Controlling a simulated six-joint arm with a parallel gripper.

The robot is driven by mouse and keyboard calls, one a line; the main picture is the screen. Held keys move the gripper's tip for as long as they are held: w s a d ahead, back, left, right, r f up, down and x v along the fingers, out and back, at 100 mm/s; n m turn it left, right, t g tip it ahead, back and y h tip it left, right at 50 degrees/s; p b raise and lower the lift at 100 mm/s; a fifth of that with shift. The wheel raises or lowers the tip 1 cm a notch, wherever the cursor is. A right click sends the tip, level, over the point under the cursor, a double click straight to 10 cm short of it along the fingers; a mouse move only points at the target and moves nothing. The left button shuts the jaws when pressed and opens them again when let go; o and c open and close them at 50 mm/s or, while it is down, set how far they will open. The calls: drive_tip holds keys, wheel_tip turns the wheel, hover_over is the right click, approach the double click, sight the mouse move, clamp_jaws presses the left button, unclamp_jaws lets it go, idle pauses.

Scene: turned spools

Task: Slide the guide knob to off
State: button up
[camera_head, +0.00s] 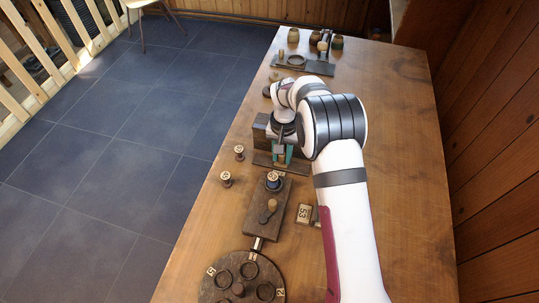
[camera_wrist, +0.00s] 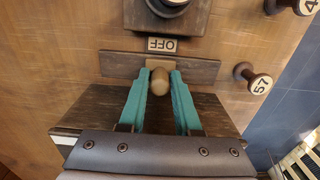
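The guide knob (camera_wrist: 160,82) is a small tan peg with a rounded end. It stands at the middle of a dark wooden strip (camera_wrist: 205,70). A pale OFF label (camera_wrist: 162,45) lies just beyond the strip in the wrist view, and the knob is a short way from it. My gripper (camera_wrist: 160,77) has teal fingers, one on each side of the knob, and they appear to touch it. In the head view my gripper (camera_head: 283,157) is low over the strip (camera_head: 262,160), and the knob is hidden there.
A spool marked 57 (camera_wrist: 260,84) stands right of the strip in the wrist view. A dark block with a spool (camera_head: 272,181) and a wooden lever (camera_head: 268,210) is nearby. A round tray (camera_head: 230,262) lies nearer.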

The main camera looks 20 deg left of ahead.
drive_tip(key=o, duration=0.3)
drive_tip(key=shift+r, duration=0.1)
drive_tip(key=shift+r, duration=3.45)
clamp_jaws()
wheel_tip(320, 180, up, 4)
drive_tip(key=shift+f, duration=0.1)
